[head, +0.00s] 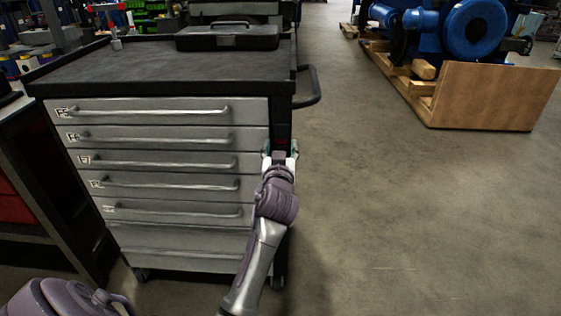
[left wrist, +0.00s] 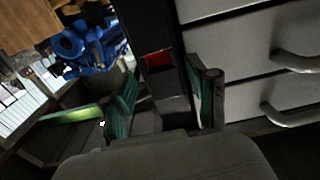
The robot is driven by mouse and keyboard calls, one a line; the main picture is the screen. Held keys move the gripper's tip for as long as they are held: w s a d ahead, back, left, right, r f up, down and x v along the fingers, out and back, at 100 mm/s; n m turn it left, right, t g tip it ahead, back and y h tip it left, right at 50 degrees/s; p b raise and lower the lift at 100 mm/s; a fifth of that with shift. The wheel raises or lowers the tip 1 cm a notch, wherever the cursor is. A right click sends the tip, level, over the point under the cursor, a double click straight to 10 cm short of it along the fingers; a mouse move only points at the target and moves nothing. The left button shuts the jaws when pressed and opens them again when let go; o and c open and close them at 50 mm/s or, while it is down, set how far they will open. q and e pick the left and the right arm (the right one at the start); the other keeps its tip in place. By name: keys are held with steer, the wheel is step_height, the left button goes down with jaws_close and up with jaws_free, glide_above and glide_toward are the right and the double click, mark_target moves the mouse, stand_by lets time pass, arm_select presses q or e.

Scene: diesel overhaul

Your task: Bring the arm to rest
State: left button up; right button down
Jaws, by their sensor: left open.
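My left gripper (head: 280,149) is open in the head view, in front of the right front corner post of a grey drawer cabinet (head: 180,254). In the left wrist view the green-padded fingers of this gripper (left wrist: 163,92) stand apart. The cabinet's black corner post (left wrist: 147,40) with a red patch (left wrist: 158,58) shows between and beyond them. I cannot tell whether a finger touches the cabinet. Nothing is held. My left forearm reaches up from the lower middle of the head view. My right gripper is not in view.
The cabinet's drawers all look shut, with bar handles (head: 160,159). A black case (head: 228,37) lies on its dark top. A side push handle (head: 310,88) sticks out right. A blue engine (head: 474,28) stands on a wooden pallet behind a wooden board (head: 490,97). Floor (head: 420,220) at right is clear.

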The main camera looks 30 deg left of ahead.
arm_select(q)
steer(key=shift+r, duration=0.4)
steer(key=shift+f, duration=0.15)
